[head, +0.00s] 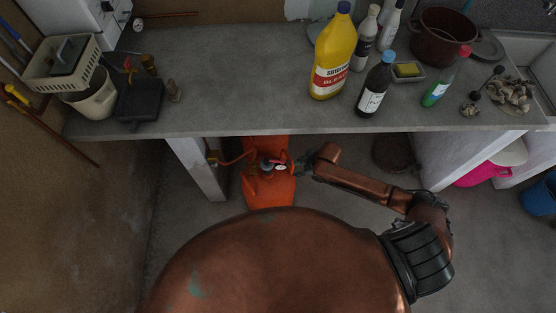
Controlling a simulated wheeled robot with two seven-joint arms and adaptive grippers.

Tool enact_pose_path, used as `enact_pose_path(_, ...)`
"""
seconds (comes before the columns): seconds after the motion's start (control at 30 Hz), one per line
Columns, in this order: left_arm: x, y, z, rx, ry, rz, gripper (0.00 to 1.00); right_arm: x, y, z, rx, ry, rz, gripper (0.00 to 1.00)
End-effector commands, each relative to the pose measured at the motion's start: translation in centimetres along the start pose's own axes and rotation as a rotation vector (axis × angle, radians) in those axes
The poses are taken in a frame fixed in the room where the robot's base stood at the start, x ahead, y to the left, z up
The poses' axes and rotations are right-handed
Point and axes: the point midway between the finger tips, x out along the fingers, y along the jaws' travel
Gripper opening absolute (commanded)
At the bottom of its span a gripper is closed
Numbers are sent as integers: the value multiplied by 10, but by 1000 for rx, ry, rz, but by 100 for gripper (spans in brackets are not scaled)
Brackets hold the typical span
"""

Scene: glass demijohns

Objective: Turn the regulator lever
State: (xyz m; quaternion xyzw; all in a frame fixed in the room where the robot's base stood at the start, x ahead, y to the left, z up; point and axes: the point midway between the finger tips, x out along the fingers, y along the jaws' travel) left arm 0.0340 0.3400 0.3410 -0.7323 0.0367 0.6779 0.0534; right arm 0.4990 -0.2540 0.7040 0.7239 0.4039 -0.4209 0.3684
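An orange gas cylinder (268,192) stands on the floor under the front edge of the grey counter. On its top is a regulator (267,165) with a small red and white part (280,167), and an orange hose (236,159) runs from it to the left. The lever is too small to make out clearly. My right gripper (297,167) is at the right side of the regulator, very close to it. I cannot tell whether it touches, nor whether its fingers are open or shut. My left gripper is not in view.
The counter (230,80) overhangs the cylinder's back. A pale counter leg (197,168) stands to the left. A yellow bleach bottle (332,60), a dark bottle (374,88) and a green bottle (444,80) stand on top. A pink tub (484,174) is under the counter at right.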

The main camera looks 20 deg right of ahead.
Motion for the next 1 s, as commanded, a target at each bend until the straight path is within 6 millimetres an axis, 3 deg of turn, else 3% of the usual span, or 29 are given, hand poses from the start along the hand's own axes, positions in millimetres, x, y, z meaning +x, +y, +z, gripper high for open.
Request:
enact_pose_path(0.43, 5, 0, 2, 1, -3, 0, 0, 39, 39, -74, 2, 2, 2, 28)
enact_pose_path(0.7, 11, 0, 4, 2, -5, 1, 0, 66, 39, -73, 4, 1, 2, 28)
enact_pose_path(1.0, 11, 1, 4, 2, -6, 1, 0, 68, 40, -73, 2, 1, 3, 28)
